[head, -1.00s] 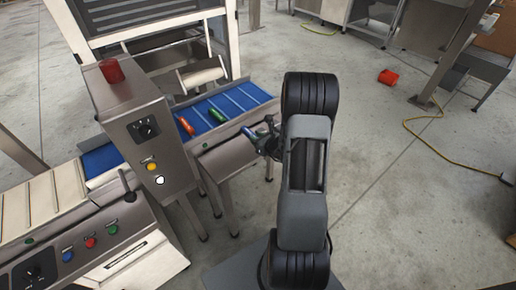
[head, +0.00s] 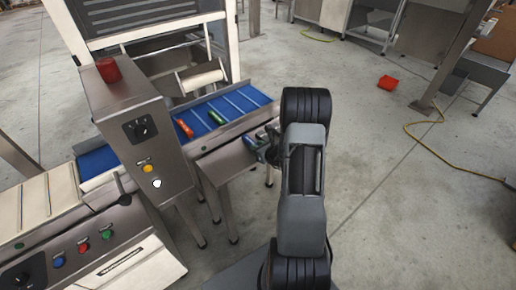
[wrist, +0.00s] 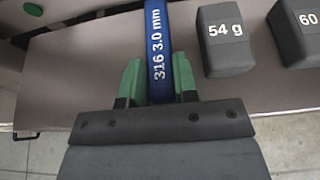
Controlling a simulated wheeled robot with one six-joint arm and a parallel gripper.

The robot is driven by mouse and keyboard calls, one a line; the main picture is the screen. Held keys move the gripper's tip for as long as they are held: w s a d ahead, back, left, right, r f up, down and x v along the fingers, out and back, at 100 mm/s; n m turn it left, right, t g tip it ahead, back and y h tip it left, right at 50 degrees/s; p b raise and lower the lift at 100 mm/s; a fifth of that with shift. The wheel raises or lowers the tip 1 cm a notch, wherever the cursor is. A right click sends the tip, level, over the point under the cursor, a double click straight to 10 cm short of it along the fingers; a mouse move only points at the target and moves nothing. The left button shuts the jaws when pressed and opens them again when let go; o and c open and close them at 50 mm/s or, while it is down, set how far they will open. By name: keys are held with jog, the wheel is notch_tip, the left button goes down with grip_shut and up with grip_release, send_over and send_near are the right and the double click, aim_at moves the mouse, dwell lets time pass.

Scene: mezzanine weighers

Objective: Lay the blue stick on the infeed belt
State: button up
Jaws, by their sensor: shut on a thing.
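The blue stick (wrist: 157,45), marked "316 3.0 mm", is held between the green fingertips of my gripper (wrist: 158,80) in the wrist view, its far part running out of the top of the picture. In the head view my gripper (head: 262,145) is over the small metal table, to the right of and nearer than the blue belt (head: 246,97); the stick is hard to make out there. A red stick (head: 184,128) and a green stick (head: 216,117) lie on that belt. Whether this belt is the infeed one, I cannot tell.
Grey blocks marked 54 g (wrist: 224,45) and 60 (wrist: 300,30) rest on the small metal table (head: 226,163). A control box (head: 150,130) stands left of it. A red object (head: 388,82) and a yellow cable (head: 450,162) lie on the floor to the right.

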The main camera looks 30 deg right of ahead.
jog(key=shift+f, duration=0.15)
jog(key=o, duration=0.9)
jog(key=shift+o, duration=0.2)
